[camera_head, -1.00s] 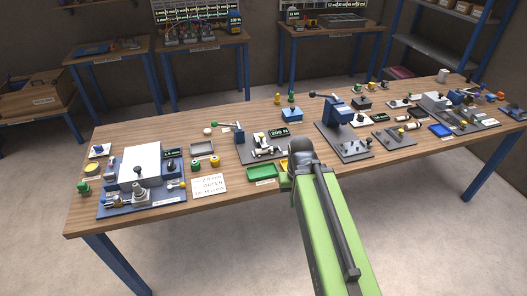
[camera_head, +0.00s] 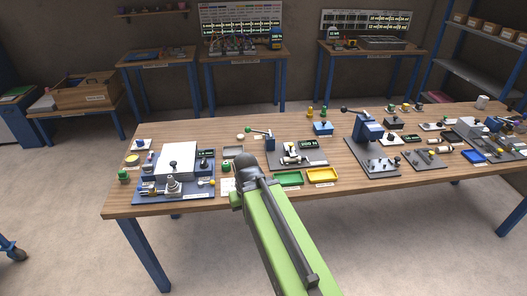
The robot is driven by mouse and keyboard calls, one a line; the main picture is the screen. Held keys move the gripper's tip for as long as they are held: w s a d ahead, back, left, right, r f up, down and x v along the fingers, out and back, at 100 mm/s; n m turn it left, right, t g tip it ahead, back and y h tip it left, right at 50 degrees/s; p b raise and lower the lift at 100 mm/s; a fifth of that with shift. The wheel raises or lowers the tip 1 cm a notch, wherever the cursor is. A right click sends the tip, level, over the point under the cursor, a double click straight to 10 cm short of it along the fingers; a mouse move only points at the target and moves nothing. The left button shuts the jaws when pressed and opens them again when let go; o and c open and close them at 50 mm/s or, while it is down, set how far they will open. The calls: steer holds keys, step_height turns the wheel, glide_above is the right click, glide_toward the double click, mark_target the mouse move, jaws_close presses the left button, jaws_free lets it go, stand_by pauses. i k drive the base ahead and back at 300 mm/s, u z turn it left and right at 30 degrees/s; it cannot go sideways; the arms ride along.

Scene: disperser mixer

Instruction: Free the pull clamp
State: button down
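A dark base plate (camera_head: 312,162) near the middle of the bench carries a small fixture with a lever (camera_head: 256,131) and a blue post (camera_head: 269,142). A black readout (camera_head: 308,143) showing what looks like 200 N stands by it. A pale cylindrical part (camera_head: 291,160) lies across the plate. This looks like the pull station, but I cannot make out the pull clamp itself or whether it is shut. My green arm reaches up to the bench's front edge, left of this plate. Its dark joint hides part of the bench, and my gripper does not show.
A green tray (camera_head: 289,179) and a yellow tray (camera_head: 322,175) sit at the plate's front edge. A blue station with a white block (camera_head: 175,160) stands at left. A press with a lever (camera_head: 368,130) stands at right. Bare wood (camera_head: 200,129) shows behind the left station.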

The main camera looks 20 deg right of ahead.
mark_target(291, 153)
steer(key=u, duration=0.25)
steer(key=i, duration=1)
steer(key=u, duration=0.05)
